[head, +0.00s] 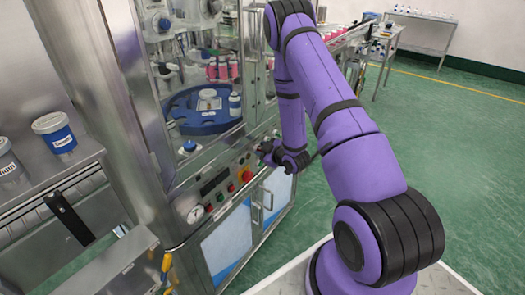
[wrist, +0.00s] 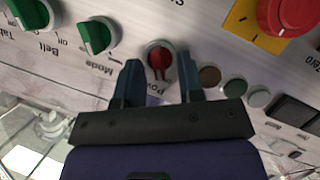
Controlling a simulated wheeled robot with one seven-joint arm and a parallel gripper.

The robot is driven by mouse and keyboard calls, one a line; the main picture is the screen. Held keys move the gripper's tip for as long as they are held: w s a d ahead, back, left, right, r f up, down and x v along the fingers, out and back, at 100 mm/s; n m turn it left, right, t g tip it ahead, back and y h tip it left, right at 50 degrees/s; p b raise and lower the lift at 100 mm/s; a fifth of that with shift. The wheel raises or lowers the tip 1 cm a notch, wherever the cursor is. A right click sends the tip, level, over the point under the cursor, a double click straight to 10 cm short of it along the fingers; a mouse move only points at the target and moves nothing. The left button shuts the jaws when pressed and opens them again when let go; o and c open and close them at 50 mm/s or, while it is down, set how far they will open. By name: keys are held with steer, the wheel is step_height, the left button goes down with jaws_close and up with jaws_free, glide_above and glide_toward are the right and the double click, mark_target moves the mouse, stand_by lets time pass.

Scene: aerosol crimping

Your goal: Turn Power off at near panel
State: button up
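The near control panel (head: 215,192) runs along the front of the machine in the head view. In the wrist view, the red power knob (wrist: 159,60) sits in a pale ring, its grip roughly upright in the picture. Its label, starting "Pow", is partly hidden by my gripper. My gripper (wrist: 160,72) is open, with one dark finger to each side of the knob and nothing held. I cannot tell whether the fingers touch it. In the head view my gripper (head: 266,152) is at the panel's right end, and the knob is hidden there.
Green Mode (wrist: 95,37) and Belt (wrist: 30,14) knobs are left of the power knob. Small round buttons (wrist: 234,87) are on its right. A red mushroom button (wrist: 285,16) on a yellow plate is upper right. Door handles (head: 268,199) stick out below the panel.

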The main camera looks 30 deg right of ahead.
steer(key=v, duration=1)
steer(key=shift+s, duration=0.4)
steer(key=shift+r, duration=0.2)
steer(key=w+a+r+m+g+h, duration=0.1)
steer(key=w+r, duration=0.1)
steer(key=r, duration=0.4)
steer(key=w+r+g+h, duration=0.1)
steer(key=w+r, duration=0.2)
steer(key=r, duration=0.4)
steer(key=s+a+r+m+g+h, duration=0.1)
steer(key=s+a+r+m, duration=0.1)
steer(key=r, duration=0.4)
steer(key=s+a+r+m+g+h, duration=0.1)
steer(key=s+a+r, duration=0.1)
steer(key=r, duration=0.4)
steer(key=s+a+r+m+g, duration=0.1)
steer(key=s+a+r, duration=0.2)
steer(key=s+r, duration=0.2)
steer(key=s+a+r+m+g+y, duration=0.1)
steer(key=s+a+r, duration=0.3)
steer(key=s, duration=0.7)
steer(key=s+a+r+m+g+y, duration=0.1)
steer(key=s+a+r, duration=0.3)
steer(key=s, duration=0.5)
steer(key=shift+r+m+g, duration=0.6)
steer(key=shift+r+g, duration=0.25)
steer(key=shift+g, duration=0.05)
